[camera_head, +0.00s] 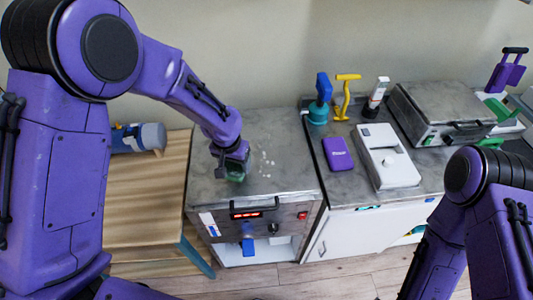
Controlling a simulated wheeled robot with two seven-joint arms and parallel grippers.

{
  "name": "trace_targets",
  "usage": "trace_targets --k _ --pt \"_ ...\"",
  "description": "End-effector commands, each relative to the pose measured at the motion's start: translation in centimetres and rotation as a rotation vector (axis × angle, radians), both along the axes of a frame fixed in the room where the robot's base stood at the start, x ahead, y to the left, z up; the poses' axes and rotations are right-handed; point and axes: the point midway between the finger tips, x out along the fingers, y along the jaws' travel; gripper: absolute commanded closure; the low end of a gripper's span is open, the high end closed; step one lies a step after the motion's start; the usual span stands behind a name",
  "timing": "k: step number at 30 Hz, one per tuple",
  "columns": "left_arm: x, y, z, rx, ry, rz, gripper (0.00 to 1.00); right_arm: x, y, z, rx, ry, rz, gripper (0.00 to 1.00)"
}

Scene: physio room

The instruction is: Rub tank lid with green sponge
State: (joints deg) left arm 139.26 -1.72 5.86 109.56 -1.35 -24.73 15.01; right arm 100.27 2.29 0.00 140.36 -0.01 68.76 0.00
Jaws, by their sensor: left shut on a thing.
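The tank lid (284,133) is the grey metal top of the unit with a red display. It carries a black front handle and a patch of small white spots near its middle. My left gripper (232,163) reaches down over the left-middle part of the lid, left of the spots. It is shut on the green sponge (236,176), which shows only partly below the fingers. The sponge is at or very near the lid surface; I cannot tell if it touches. My right arm shows at the lower right, its gripper out of view.
Right of the tank, a counter holds a purple case (338,153), a white device (387,157), a teal-and-blue tool (320,100), a yellow tool (344,97), a white bottle (376,98) and a metal box (440,108). A wooden table (150,195) stands left with a grey-blue roll (138,137).

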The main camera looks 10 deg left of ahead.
Motion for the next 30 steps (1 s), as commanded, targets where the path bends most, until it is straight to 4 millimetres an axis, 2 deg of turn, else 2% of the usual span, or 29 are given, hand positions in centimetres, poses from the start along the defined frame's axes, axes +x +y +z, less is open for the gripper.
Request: trace_targets --k 6,12,30 --pt "0.0 0.1 1.9 0.000 -0.001 0.002 0.66 0.0 0.0 0.0 0.000 0.000 0.000 0.04" --pt "0.0 0.1 2.8 0.000 0.000 0.001 0.66 0.0 0.0 0.0 0.000 0.000 0.000 0.04" --pt "0.0 0.1 2.9 0.000 0.000 0.002 0.66 0.0 0.0 0.0 0.000 0.000 0.000 0.04"
